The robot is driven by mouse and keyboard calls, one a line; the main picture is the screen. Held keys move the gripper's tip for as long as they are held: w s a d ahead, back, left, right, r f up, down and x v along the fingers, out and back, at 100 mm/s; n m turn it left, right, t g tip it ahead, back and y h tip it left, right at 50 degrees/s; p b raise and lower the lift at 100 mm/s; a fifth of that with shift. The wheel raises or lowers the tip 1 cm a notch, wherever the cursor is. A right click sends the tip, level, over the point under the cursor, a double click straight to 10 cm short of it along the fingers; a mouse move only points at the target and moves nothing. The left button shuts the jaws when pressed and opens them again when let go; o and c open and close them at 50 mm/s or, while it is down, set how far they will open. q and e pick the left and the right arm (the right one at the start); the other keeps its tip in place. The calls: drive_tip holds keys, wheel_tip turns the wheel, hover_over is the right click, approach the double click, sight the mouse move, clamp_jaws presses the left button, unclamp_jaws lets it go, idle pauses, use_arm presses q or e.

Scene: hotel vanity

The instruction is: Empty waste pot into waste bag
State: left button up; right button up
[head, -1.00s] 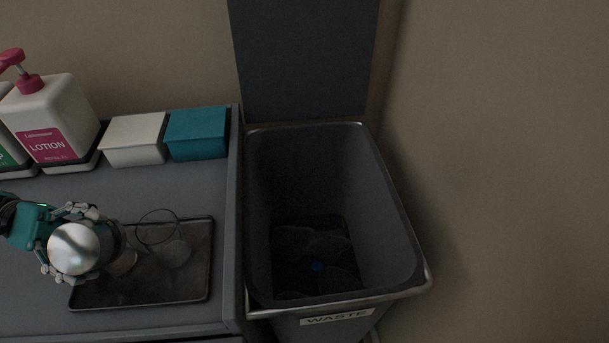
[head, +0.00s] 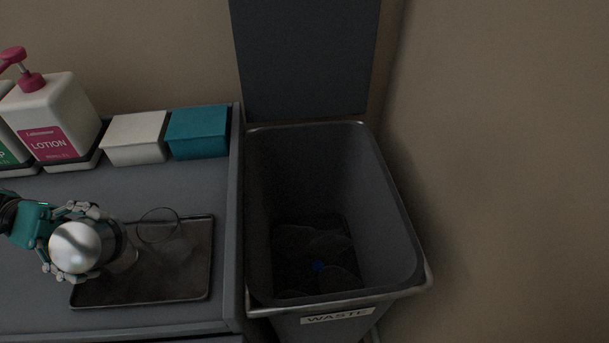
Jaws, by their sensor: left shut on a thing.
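My left gripper (head: 72,243) comes in from the left over the counter. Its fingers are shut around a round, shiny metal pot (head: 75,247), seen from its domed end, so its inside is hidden. The pot is at the left end of a dark tray (head: 185,283); I cannot tell whether it touches the tray. To the right stands the open waste bin (head: 404,240), labelled WASTE, with its lid (head: 305,60) raised against the wall. Dark rounded items and a small blue one lie at the bottom of the bin. My right gripper is not in view.
A clear glass (head: 158,226) is on the tray beside the pot. A lotion bottle (head: 52,112), a white box (head: 135,138) and a teal box (head: 198,134) stand at the counter's back. The counter's right edge is beside the bin.

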use_arm(q)
drive_tip(key=shift+s+f, duration=0.15)
drive_tip(key=shift+f, duration=0.2)
wheel_tip(320, 180, up, 3)
drive_tip(key=p, duration=0.3)
drive_tip(key=shift+a+r, duration=0.1)
drive_tip(key=shift+r, duration=0.1)
wheel_tip(320, 180, down, 3)
drive_tip(key=b, duration=0.3)
drive_tip(key=shift+f, duration=0.2)
drive_tip(key=shift+r, duration=0.15)
drive_tip(key=shift+c, duration=0.6)
